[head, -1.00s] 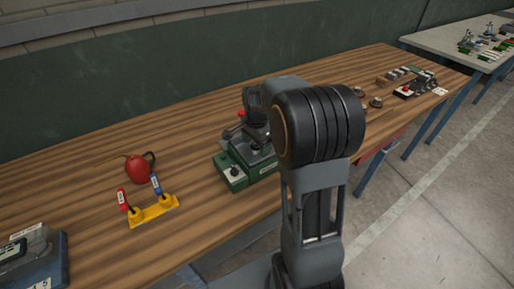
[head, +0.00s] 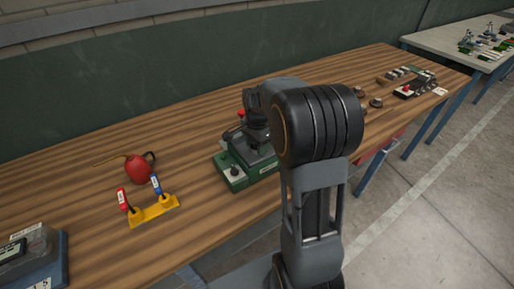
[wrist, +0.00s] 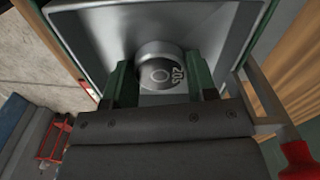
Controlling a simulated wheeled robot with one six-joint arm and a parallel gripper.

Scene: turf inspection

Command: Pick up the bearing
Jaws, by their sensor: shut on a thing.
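The bearing (wrist: 159,68) is a short grey metal cylinder with a dark number on its face in the wrist view. My gripper (wrist: 161,84) has its two green fingers on either side of it, shut on it. Behind the bearing is a grey metal square tray-like surface with a raised rim (wrist: 222,22). I cannot tell whether the bearing touches it. In the head view my arm hides the gripper and the bearing.
A green bench device (head: 232,178) with a red knob (head: 240,113) stands beside my arm on the wooden bench (head: 90,165). A red oil can (head: 139,169) and a yellow holder (head: 153,211) are to the left. Several small parts lie at the far right.

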